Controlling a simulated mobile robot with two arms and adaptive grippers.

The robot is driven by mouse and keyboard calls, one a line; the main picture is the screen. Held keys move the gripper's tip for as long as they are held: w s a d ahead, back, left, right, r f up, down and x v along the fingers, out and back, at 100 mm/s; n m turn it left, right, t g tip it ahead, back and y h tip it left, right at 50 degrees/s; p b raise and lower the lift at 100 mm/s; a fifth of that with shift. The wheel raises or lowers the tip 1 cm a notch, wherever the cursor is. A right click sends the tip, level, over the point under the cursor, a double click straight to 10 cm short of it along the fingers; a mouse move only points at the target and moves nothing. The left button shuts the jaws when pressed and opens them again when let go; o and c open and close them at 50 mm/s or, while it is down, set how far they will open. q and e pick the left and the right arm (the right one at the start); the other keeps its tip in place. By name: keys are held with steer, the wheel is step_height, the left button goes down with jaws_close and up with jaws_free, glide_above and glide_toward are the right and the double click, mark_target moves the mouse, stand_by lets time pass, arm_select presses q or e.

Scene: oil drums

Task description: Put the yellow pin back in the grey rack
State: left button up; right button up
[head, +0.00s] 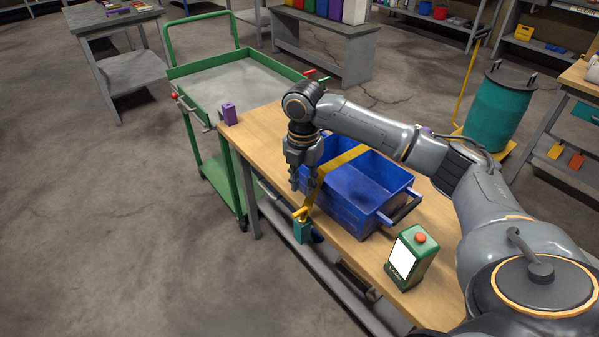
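I cannot single out the yellow pin with certainty. A small yellow piece (300,214) shows at the table's left edge, at the lower end of a yellow strap (342,162) that lies over the blue crate (362,203). I cannot tell whether this piece is the pin or part of the strap. My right gripper (302,187) points down at the crate's left end, just above the yellow piece. Its fingers overlap the strap in the view, and whether they are open or shut is unclear. No grey rack can be clearly identified. My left gripper is out of view.
A green bottle (411,257) with an orange cap stands near the wooden table's (262,133) front. A purple block (229,114) sits at its far left corner. A green cart (238,82) stands beyond. A teal drum (497,108) is at right. The floor at left is clear.

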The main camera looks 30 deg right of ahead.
mark_target(302, 209)
step_height(302, 209, down, 6)
steer(key=shift+s+r, duration=0.1)
steer(key=shift+r, duration=0.1)
step_height(302, 209, down, 4)
steer(key=shift+r, duration=0.1)
steer(key=shift+f, duration=0.85)
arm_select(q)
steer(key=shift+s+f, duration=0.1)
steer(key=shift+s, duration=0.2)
arm_select(e)
jaws_close()
